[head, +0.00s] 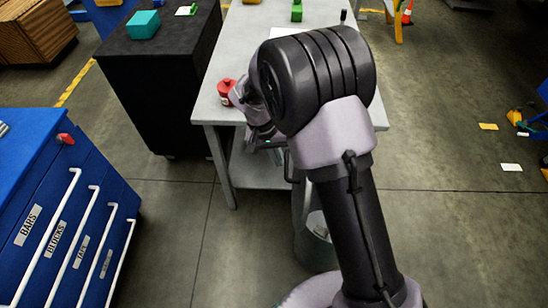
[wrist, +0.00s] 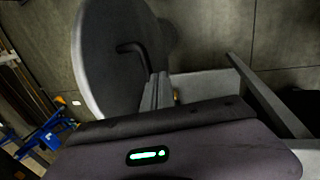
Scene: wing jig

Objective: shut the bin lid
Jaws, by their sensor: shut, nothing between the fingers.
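The bin (head: 312,250) stands on the floor beside the table, partly hidden behind my arm in the head view. Its round grey lid (wrist: 100,60) fills the upper left of the wrist view and looks raised, tilted steeply. A dark bent handle (wrist: 133,47) is on the lid's face. My gripper (wrist: 158,90) is shut and empty, close to the handle end; I cannot tell whether it touches. In the head view my arm hides most of the gripper and lid.
A grey table (head: 232,75) with a lower shelf stands behind my arm, a red can (head: 226,92) near its edge. A blue drawer cabinet (head: 75,215) is at the left, a black cabinet (head: 160,90) behind it. Floor at the right is mostly clear.

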